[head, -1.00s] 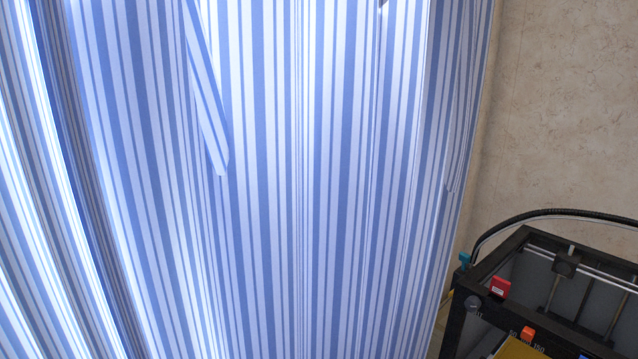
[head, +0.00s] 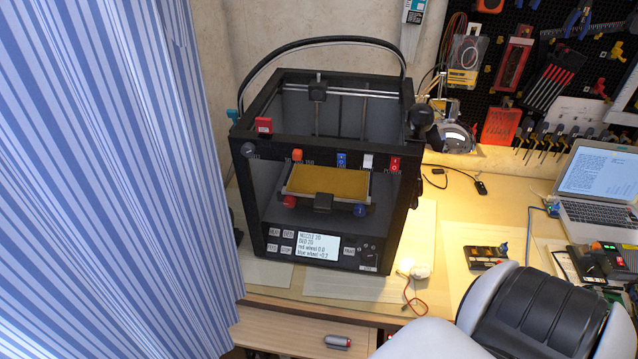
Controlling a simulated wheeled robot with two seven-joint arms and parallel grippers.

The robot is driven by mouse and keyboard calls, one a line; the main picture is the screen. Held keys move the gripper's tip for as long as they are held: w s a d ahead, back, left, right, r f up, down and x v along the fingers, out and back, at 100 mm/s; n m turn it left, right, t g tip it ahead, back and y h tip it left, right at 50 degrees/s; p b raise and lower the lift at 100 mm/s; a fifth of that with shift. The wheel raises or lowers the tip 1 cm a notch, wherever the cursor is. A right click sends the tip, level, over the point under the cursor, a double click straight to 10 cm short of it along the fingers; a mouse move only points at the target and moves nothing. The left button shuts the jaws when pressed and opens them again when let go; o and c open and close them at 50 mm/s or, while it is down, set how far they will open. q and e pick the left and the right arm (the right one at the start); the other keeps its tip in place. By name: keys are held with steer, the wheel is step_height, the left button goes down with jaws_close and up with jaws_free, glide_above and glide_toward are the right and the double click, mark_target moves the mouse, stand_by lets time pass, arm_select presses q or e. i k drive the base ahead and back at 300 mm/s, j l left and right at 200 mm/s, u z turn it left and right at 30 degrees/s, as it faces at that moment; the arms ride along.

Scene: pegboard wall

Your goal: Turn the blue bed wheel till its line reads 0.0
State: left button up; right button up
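The blue bed wheel (head: 360,210) sits under the front right corner of the yellow bed plate (head: 328,182) in a black-framed 3D printer (head: 246,205). A red wheel (head: 290,201) sits under the front left corner. The printer's small screen (head: 319,246) shows lines of text; its last lines seem to read red wheel 0.0 and blue wheel +0.2. The wheel's own line is too small to make out. Neither gripper is in view; a white and black part of my own arm fills the lower right corner.
A striped curtain (head: 100,190) hangs close on the printer's left. A laptop (head: 596,185), a small black device (head: 485,254) and cables lie on the bench to the right. A pegboard with tools (head: 530,35) is behind. A grey-red cylinder (head: 337,341) lies on a lower wooden surface.

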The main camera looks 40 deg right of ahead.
mark_target(360, 210)
steer(key=z, duration=1.35)
